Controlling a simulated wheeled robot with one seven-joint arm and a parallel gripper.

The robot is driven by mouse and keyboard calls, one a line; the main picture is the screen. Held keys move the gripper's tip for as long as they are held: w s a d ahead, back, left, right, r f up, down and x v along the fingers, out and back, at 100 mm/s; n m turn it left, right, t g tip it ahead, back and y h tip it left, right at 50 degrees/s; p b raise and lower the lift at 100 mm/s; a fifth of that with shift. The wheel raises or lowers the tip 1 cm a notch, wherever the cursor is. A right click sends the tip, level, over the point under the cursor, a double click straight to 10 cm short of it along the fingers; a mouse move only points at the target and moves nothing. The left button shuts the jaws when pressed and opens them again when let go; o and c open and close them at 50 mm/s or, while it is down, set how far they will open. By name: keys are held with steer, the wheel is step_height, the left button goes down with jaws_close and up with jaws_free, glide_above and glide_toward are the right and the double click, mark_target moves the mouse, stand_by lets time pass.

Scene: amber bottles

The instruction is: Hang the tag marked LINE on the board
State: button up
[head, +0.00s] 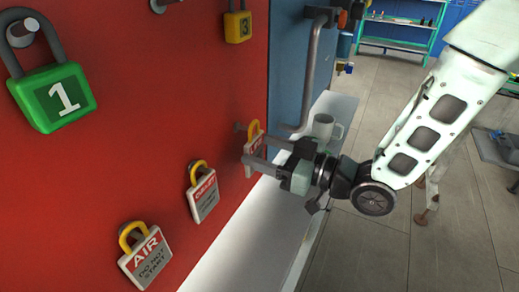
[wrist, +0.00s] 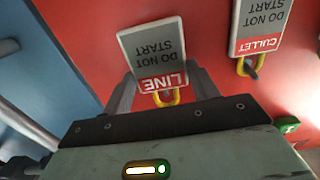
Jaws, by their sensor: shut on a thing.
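The LINE tag (wrist: 158,55), grey and red with a yellow loop, appears upside down in the wrist view. My gripper (wrist: 165,80) is shut on it, one finger at each side. In the head view the tag (head: 252,158) is upright close to the red board (head: 120,120), partly covered by my gripper (head: 258,150). Its loop is beside a bare-ended grey peg (head: 239,127). I cannot tell whether the loop is around that peg or whether the tag touches the board.
The CULLET tag (wrist: 261,22) hangs nearby, and it also shows in the head view (head: 204,197). The AIR tag (head: 146,258) hangs lower left. A green padlock (head: 54,97) and a yellow one (head: 238,27) hang higher.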

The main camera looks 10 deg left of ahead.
steer(key=shift+b+v, duration=0.4)
steer(key=shift+v, duration=1.75)
stand_by(0.5)
